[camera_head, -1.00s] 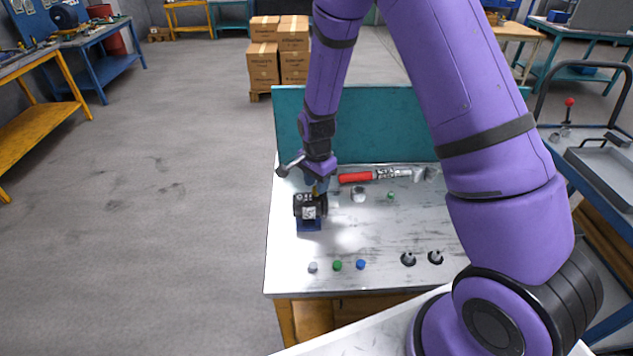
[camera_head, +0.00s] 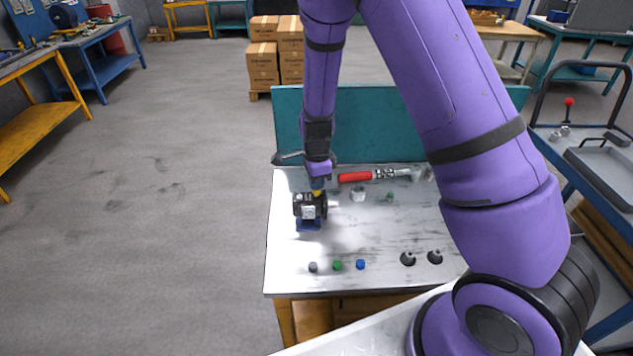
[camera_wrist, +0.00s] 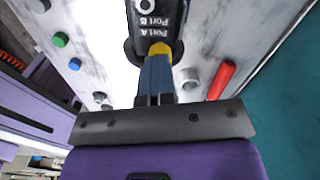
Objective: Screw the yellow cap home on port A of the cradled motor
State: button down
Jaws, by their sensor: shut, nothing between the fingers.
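The dark motor (camera_head: 307,207) sits in a blue cradle (camera_head: 309,225) on the left side of the workbench. In the wrist view, the motor (camera_wrist: 146,30) shows the labels Port A and Port B. The yellow cap (camera_wrist: 161,48) shows at the motor, just beyond my fingertips; its thread and seating are hidden. My gripper (camera_wrist: 157,58) is shut and empty, its blue fingers pointing at the cap. In the head view my gripper (camera_head: 317,186) is just above the cap (camera_head: 317,193). I cannot tell whether the fingertips touch it.
A red-handled wrench (camera_head: 356,177) lies behind, near the teal back panel (camera_head: 385,125). A grey ring-like part (camera_head: 358,194) and a green part (camera_head: 390,197) stand to the right. Grey, green and blue caps (camera_head: 337,265) and two dark fittings (camera_head: 408,259) stand in front. The bench middle is mostly clear.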

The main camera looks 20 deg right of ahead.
jog(key=m, duration=0.4)
jog(key=shift+f+m, duration=0.1)
jog(key=shift+m, duration=0.2)
jog(key=c, duration=1.2)
grip_release()
jog(key=n, duration=1)
jog(key=shift+n, duration=0.3)
